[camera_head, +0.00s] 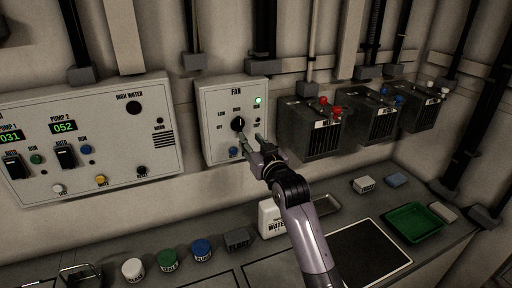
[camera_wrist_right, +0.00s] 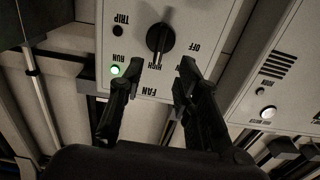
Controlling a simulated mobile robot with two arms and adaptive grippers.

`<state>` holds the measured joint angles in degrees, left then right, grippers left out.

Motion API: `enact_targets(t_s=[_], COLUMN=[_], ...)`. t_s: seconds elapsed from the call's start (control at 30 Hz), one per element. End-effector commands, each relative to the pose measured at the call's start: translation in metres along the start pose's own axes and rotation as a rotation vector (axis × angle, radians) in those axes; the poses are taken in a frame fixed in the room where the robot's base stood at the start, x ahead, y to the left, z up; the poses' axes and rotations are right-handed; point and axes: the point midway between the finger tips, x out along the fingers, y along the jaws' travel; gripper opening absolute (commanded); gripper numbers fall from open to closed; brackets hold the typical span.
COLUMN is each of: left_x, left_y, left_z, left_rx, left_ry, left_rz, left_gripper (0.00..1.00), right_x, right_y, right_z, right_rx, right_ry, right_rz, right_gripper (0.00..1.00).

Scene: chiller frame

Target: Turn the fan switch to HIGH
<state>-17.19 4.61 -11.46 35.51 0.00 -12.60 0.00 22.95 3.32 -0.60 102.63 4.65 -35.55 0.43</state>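The fan panel (camera_head: 210,100) is a pale box on the wall, labelled FAN. Its black rotary switch (camera_head: 238,123) also shows in the right wrist view (camera_wrist_right: 160,38), where the panel is upside down. There the pointer appears to lie toward the HIGH label. The green RUN lamp (camera_wrist_right: 115,70) is lit, and it also glows in the head view (camera_head: 258,101). The TRIP lamp (camera_wrist_right: 118,30) is dark. My right gripper (camera_head: 252,145) is just below and right of the switch. In the wrist view (camera_wrist_right: 159,68) its fingers are apart with nothing between them. My left gripper is not in view.
A pump panel (camera_head: 90,130) is on the wall at left. Dark boxes (camera_head: 312,142) with coloured terminals are at right. The bench below holds several coloured caps (camera_head: 202,250), a white container (camera_head: 270,218), a green tray (camera_head: 414,222) and a black mat (camera_head: 362,255).

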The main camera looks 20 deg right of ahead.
Motion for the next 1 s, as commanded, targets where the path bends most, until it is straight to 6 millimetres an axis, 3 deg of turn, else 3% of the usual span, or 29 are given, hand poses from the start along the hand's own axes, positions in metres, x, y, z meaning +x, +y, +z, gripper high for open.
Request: enact_targets(t_s=[0.1, 0.27, 0.77, 0.87, 0.97, 1.0], left_x=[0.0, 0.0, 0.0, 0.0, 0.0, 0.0], left_y=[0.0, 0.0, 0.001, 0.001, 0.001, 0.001], left_z=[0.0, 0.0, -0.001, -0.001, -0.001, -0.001], left_rx=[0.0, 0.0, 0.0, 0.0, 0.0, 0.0], left_ry=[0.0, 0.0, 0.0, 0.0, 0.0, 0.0], left_rz=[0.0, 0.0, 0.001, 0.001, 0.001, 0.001], left_gripper=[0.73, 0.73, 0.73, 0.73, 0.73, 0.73], right_x=[-0.017, -0.028, -0.03, -0.035, -0.054, -0.066], right_y=[0.0, 0.0, 0.0, -0.001, -0.005, -0.007], right_z=[0.001, 0.001, 0.001, 0.012, 0.048, 0.067], right_rx=[-0.001, -0.001, -0.001, -0.004, -0.016, -0.023], right_ry=[-0.001, -0.001, -0.001, -0.031, -0.124, -0.179], right_rz=[0.0, 0.0, 0.0, -0.002, -0.006, -0.009], right_gripper=[0.31, 0.31, 0.31, 0.31, 0.31, 0.31])
